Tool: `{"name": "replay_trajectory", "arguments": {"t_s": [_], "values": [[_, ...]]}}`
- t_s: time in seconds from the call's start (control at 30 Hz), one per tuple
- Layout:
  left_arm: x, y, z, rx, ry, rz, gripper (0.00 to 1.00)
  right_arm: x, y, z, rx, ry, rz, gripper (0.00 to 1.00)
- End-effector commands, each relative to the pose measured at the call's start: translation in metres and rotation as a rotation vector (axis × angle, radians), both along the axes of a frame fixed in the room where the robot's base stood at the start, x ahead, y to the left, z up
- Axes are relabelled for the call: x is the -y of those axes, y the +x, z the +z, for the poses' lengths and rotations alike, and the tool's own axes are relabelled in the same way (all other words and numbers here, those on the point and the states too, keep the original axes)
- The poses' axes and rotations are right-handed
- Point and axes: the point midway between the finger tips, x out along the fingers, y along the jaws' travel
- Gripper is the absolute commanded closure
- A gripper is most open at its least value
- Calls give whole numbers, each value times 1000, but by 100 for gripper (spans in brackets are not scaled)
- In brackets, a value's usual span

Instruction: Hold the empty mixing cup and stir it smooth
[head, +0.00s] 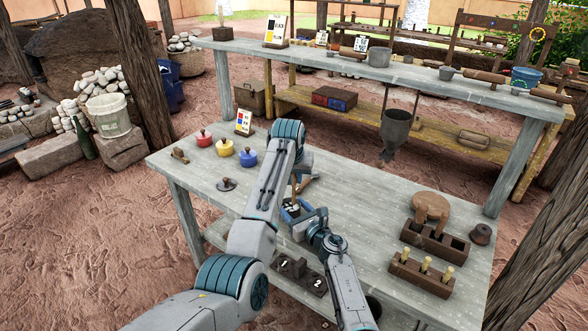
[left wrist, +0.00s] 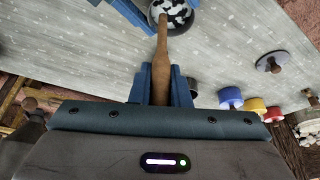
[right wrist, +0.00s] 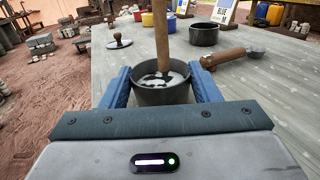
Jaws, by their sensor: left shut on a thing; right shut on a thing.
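The mixing cup, a small grey cup (right wrist: 150,97), is held upright between the blue fingers of my right gripper (right wrist: 163,88), shut on it. It is not empty: dark liquid with white patches shows inside, also in the left wrist view (left wrist: 176,14). My left gripper (left wrist: 160,84) is shut on a wooden stirring stick (left wrist: 162,55); the stick's far end is in the cup. The stick also shows in the right wrist view (right wrist: 167,40). In the head view my left gripper (head: 301,179) is above my right gripper (head: 293,211), and my left arm hides part of the area.
Red (head: 203,138), yellow (head: 224,148) and blue (head: 248,157) lidded pots and a dark knobbed disc (head: 227,184) stand on the table's left. Wooden holders (head: 420,273) and a round wooden piece (head: 430,205) are at right. The table's middle right (head: 365,205) is clear.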

Motion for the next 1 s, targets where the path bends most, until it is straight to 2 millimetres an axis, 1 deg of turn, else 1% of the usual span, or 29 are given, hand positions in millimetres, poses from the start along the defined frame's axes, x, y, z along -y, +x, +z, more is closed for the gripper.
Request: {"name": "replay_trajectory", "arguments": {"t_s": [0.03,0.3,0.5,0.7,1.0], "values": [[0,0,-5,-2,0,0,100,0,0,1,1,1,0,70],[0,0,-29,-2,0,0,100,0,0,1,1,1,0,70],[0,0,-41,-1,0,0,100,0,0,1,1,1,0,70],[0,0,-45,0,0,0,100,0,0,1,1,1,0,70],[0,0,-46,0,0,0,100,0,0,1,1,1,0,70]]}}
